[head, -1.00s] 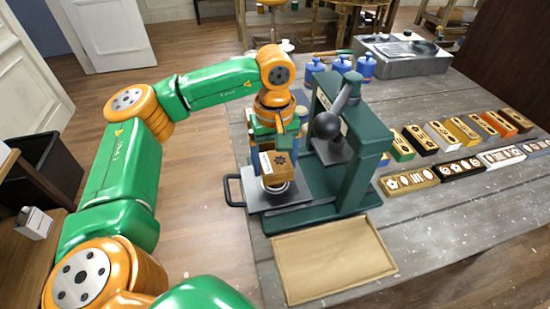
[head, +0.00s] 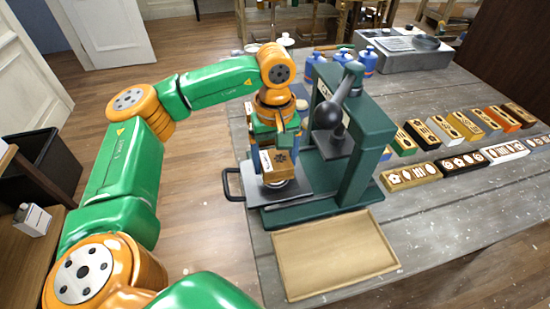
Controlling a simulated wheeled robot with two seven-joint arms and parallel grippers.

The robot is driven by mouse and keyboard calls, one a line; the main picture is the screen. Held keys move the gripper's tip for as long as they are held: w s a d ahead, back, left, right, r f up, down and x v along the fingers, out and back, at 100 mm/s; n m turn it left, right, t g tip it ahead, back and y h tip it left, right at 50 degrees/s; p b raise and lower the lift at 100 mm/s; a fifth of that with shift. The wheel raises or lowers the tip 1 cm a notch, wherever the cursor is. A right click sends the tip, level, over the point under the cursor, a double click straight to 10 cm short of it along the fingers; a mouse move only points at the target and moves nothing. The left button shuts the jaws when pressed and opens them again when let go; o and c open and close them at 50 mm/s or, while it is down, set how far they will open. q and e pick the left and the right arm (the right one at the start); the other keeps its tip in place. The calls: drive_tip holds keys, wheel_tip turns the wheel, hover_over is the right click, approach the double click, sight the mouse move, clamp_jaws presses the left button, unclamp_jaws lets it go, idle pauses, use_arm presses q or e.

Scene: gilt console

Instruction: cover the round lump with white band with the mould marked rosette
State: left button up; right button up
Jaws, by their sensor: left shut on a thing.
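My left gripper (head: 277,142) is above the plate of the green press and points down. It is shut on the mould marked rosette (head: 283,162), a tan block with a dark rosette on its face. Under the mould, a small part of the round lump with white band (head: 276,184) shows on the dark press plate (head: 299,186). The mould hides most of the lump, and I cannot tell whether the two touch. My right gripper is not in view.
The green press frame (head: 371,125) and its lever with a dark ball (head: 328,115) stand close right of the gripper. A tan tray (head: 335,262) lies in front. Several marked blocks (head: 410,176) stand in rows at right. Blue bottles (head: 366,62) stand behind.

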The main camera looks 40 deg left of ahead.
use_arm(q)
drive_tip(key=shift+f, duration=0.25)
idle(0.3)
drive_tip(key=shift+f+b, duration=0.25)
drive_tip(key=shift+b, duration=0.2)
drive_tip(key=shift+f, duration=0.15)
idle(0.7)
drive_tip(key=o, duration=1.2)
wheel_tip(320, 180, up, 7)
drive_tip(key=shift+r, duration=0.1)
drive_tip(key=shift+s, duration=0.1)
